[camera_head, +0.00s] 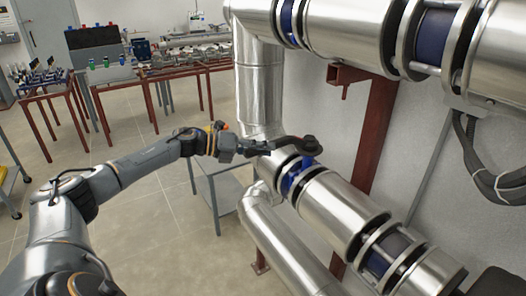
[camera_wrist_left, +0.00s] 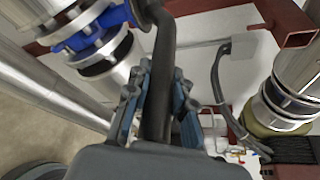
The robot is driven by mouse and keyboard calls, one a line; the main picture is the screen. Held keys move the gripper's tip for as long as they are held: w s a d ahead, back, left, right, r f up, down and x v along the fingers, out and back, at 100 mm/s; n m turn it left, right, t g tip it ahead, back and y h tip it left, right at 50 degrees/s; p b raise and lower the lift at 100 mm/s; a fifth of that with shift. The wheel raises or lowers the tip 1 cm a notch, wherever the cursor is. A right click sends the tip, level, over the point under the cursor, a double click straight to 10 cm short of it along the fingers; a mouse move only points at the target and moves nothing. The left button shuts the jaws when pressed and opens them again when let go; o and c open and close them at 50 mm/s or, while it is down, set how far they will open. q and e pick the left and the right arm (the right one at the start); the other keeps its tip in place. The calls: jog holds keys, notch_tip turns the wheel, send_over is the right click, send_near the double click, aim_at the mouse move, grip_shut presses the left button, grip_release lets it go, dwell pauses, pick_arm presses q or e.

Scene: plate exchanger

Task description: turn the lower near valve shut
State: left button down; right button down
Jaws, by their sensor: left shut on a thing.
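The lower near valve has a blue body (camera_head: 297,178) set between flanges in the lower silver pipe. Its dark lever (camera_head: 287,140) runs left from a round hub (camera_head: 310,145) above the body. My left gripper (camera_head: 252,147) is shut on the lever's free end. In the left wrist view the lever (camera_wrist_left: 160,75) lies between the blue-grey fingers of my left gripper (camera_wrist_left: 160,92) and bends at the top towards the blue valve body (camera_wrist_left: 104,24). The fingers hide part of the lever. My right gripper is in neither view.
A large upper pipe (camera_head: 340,28) with blue valve parts crosses the top right. A red-brown post (camera_head: 374,130) stands behind the pipes. A grey side table (camera_head: 222,190) is under the gripper. Work tables (camera_head: 105,85) stand at the back left, with open floor in front.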

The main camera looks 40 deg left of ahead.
pick_arm(q)
jog(key=shift+w+a+r, duration=0.15)
jog(key=shift+a+r, duration=0.2)
jog(key=c, duration=1.3)
grip_release()
jog(key=shift+c, duration=0.2)
jog(key=shift+o, duration=1)
jog(key=shift+w+f, duration=0.1)
jog(key=shift+f, duration=0.2)
jog(key=shift+s, duration=0.2)
jog(key=shift+s+a, duration=0.25)
jog(key=v, duration=1.1)
jog(key=shift+a+r, duration=0.1)
jog(key=shift+a, duration=0.05)
